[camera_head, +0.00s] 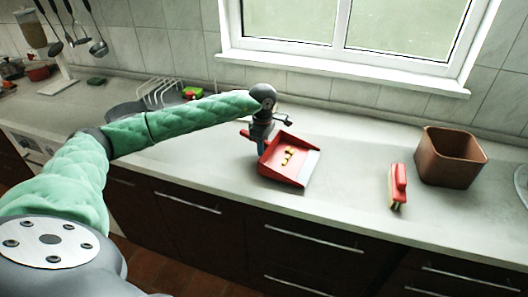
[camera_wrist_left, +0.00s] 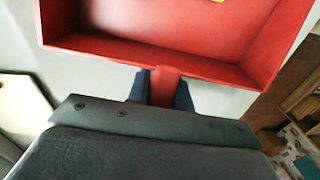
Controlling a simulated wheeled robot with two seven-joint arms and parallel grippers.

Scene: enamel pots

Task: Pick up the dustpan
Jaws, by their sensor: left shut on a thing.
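The red dustpan (camera_head: 277,169) is at the middle of the counter in the head view, with a pale front lip and several small yellow pieces in it. My left gripper (camera_head: 262,145) is at its back left side. In the left wrist view the two dark fingers of my left gripper (camera_wrist_left: 162,90) are shut on the dustpan's red handle, and the pan (camera_wrist_left: 180,30) fills the top of the picture. I cannot tell whether the pan touches the counter. My right gripper is not in view.
A red-backed brush (camera_head: 398,184) lies on the counter to the right, beside a brown square bin (camera_head: 450,157). A wire rack (camera_head: 162,92) stands behind my left arm. The counter (camera_head: 345,170) between dustpan and brush is clear. A window is behind.

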